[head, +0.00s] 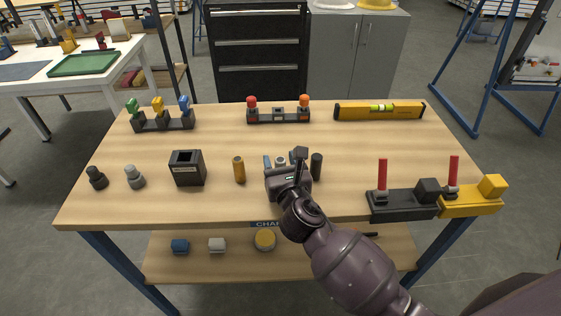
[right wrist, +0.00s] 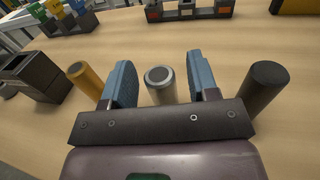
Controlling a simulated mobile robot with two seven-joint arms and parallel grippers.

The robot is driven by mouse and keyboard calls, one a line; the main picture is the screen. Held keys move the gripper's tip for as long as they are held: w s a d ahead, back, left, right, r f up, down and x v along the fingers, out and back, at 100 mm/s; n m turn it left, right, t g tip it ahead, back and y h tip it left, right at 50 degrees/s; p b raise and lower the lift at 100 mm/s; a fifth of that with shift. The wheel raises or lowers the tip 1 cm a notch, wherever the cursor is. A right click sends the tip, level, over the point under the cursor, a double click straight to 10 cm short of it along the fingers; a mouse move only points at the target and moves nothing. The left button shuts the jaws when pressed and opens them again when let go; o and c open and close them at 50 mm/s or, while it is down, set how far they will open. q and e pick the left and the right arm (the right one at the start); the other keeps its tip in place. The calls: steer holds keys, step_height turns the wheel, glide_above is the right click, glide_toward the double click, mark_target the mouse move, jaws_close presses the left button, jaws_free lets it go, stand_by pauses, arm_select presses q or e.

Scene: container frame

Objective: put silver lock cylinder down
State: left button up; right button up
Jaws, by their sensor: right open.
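The silver lock cylinder (right wrist: 160,86) stands upright on the wooden table (head: 220,208), between the two blue fingers of my right gripper (right wrist: 160,66). In the right wrist view a gap shows on each side of it, so the fingers are open around it and not gripping. In the head view my right gripper (head: 280,161) is low over the middle of the table and hides most of the cylinder. A brass cylinder (head: 239,170) stands to the left and a black cylinder (head: 316,166) close to the right. My left gripper is not in view.
A black square holder (head: 187,168) and two grey knobs stand at left. A dark and yellow fixture with red pins (head: 404,203) is at right. Racks (head: 278,116) and a yellow level (head: 379,110) line the back. The table's front centre-left is clear.

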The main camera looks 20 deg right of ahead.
steer(key=shift+s, duration=0.35)
steer(key=s+a, duration=0.1)
steer(key=s, duration=1)
steer(key=shift+s+p, duration=0.15)
steer(key=shift+p, duration=0.2)
steer(key=shift+r, duration=0.1)
